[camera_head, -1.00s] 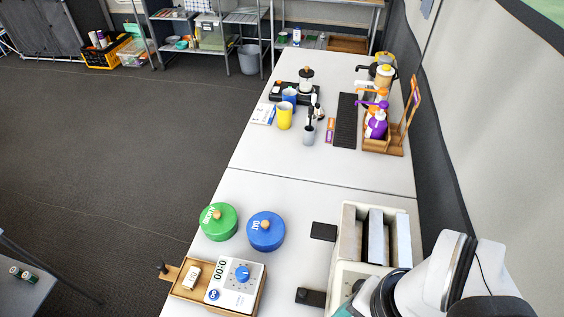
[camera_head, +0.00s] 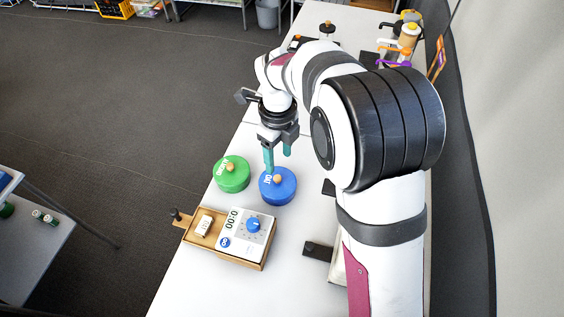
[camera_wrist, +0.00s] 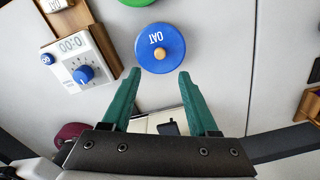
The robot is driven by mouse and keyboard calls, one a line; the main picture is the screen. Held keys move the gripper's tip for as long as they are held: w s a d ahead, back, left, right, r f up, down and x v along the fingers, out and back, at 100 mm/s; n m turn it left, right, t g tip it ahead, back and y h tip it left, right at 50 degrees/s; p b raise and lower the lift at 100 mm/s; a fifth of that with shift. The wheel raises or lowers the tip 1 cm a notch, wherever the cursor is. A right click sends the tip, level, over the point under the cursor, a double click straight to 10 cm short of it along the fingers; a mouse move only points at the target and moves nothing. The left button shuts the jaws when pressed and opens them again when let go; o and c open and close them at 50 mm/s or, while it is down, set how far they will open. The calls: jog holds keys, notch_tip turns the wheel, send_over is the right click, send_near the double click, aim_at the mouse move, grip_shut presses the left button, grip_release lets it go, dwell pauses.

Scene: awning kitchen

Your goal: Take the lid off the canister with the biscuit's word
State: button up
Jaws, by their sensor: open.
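A round blue canister (camera_head: 278,188) with a wooden knob on its lid stands on the white table. In the wrist view, the blue lid (camera_wrist: 150,60) bears white letters that look like OAT. A green canister (camera_head: 232,177) with a similar knob stands to its left; its white word is too small to read surely. The pale biscuit (camera_head: 204,225) lies in a wooden tray (camera_head: 187,239); I cannot read its word surely. My gripper (camera_head: 278,163) points down, open and empty, above the blue canister's far side. In the wrist view, its teal fingers (camera_wrist: 159,73) are apart, with the knob beyond the tips.
A white timer (camera_head: 243,233) with a blue dial stands by the biscuit, near both canisters. A black pad (camera_head: 318,251) lies to the right. Bottles (camera_head: 408,38) and a black knobbed item (camera_head: 327,28) stand at the table's far end.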

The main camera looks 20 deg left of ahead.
aim_at(278, 178)
jog(key=f, duration=0.8)
jog(key=shift+a+f, duration=0.2)
grip_shut()
